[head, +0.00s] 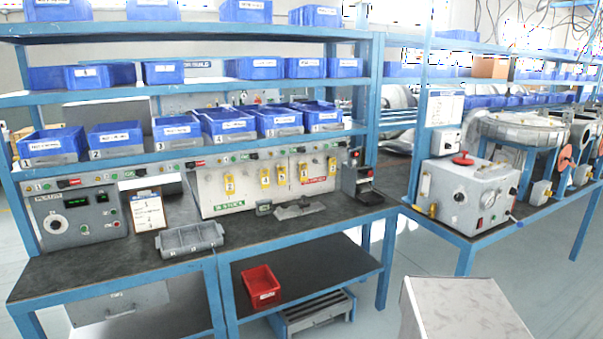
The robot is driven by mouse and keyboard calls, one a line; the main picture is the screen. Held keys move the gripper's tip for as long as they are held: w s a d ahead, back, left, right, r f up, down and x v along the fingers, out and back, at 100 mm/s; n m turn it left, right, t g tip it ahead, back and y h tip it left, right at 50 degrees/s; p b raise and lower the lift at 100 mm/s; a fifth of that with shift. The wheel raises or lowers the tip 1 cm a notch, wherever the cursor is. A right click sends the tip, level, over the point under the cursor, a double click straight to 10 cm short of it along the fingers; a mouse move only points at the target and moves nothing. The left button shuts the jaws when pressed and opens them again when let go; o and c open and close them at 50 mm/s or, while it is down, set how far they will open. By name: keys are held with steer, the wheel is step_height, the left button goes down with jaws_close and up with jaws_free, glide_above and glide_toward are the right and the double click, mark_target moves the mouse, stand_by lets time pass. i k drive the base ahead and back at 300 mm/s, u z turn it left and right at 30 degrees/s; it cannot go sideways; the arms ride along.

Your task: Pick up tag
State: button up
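Several yellow tags hang in a row on the front of a white panel (240,200) at the back of the bench, in the head view. One yellow tag (229,186) is at the left, others hang near the middle (265,175), and one tag (332,166) is at the right end. Their writing is too small to read, and I cannot tell which one the task means. My gripper is not in view.
The dark bench top (110,258) holds a grey tray (190,239), a clipboard (147,211) and a grey control box (80,216). A shelf of blue bins (176,131) overhangs the panel. A red bin (261,287) sits on the lower shelf.

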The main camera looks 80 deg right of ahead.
mark_target(333, 167)
steer(key=z, duration=0.6)
steer(key=k, duration=0.15)
steer(key=u, duration=1.6)
steer(key=k, duration=2.6)
steer(key=z, duration=0.2)
